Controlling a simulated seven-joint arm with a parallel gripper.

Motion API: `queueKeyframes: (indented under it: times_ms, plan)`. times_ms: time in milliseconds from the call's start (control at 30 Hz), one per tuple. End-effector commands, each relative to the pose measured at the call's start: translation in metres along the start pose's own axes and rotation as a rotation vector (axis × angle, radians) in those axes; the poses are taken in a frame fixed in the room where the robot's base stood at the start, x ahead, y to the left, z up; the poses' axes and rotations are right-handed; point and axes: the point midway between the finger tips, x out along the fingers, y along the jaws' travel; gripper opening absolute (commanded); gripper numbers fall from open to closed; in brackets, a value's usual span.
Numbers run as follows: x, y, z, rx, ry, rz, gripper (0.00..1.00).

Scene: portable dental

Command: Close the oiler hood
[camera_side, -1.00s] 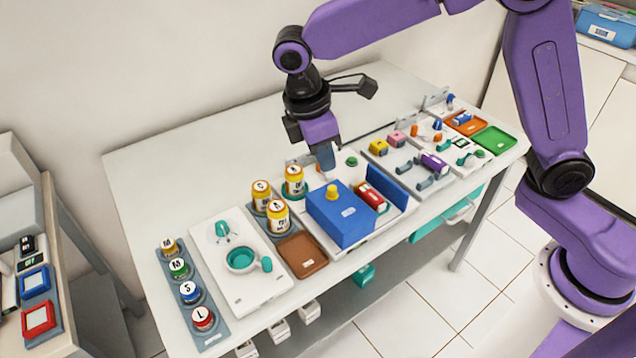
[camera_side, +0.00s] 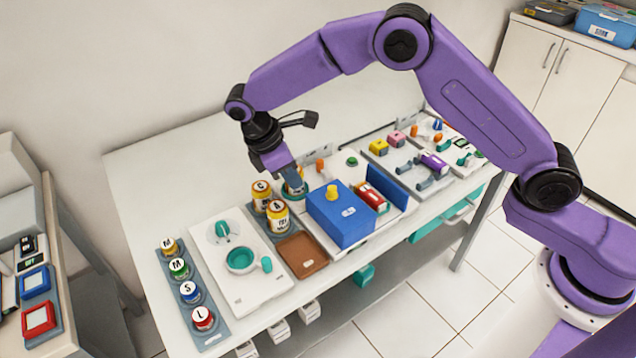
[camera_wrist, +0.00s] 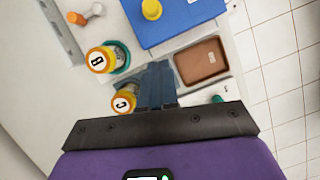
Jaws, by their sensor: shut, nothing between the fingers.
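A blue box-shaped cover (camera_side: 340,214) with a yellow knob (camera_side: 332,191) on top sits on a pale base plate. A blue panel (camera_side: 388,187) stands upright to its right, with a red canister lying between them. I cannot tell for sure which blue part is the oiler hood. The blue cover also shows at the top of the wrist view (camera_wrist: 185,22), with its yellow knob (camera_wrist: 151,9). My gripper (camera_side: 291,184) is shut and empty. It is over the yellow jars, left of and behind the blue cover, and partly hides one jar. In the wrist view its fingers (camera_wrist: 157,82) point toward the cover.
Lettered yellow jars (camera_side: 278,214) stand beside a brown tray (camera_side: 301,254). A white plate with a teal ring (camera_side: 241,259) and a row of small jars (camera_side: 190,291) lie to the left. More fixtures fill the table's right end. The back left table is clear.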

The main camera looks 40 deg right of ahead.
Motion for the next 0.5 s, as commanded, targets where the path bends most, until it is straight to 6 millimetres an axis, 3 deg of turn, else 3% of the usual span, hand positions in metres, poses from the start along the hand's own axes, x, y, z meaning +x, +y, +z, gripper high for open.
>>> queueKeyframes:
  times_ms: [233, 500]
  plan:
    - [0.048, 0.000, 0.001, 0.000, -0.003, -0.002, 0.00]
    - [0.056, 0.000, 0.030, 0.001, 0.001, 0.000, 0.00]
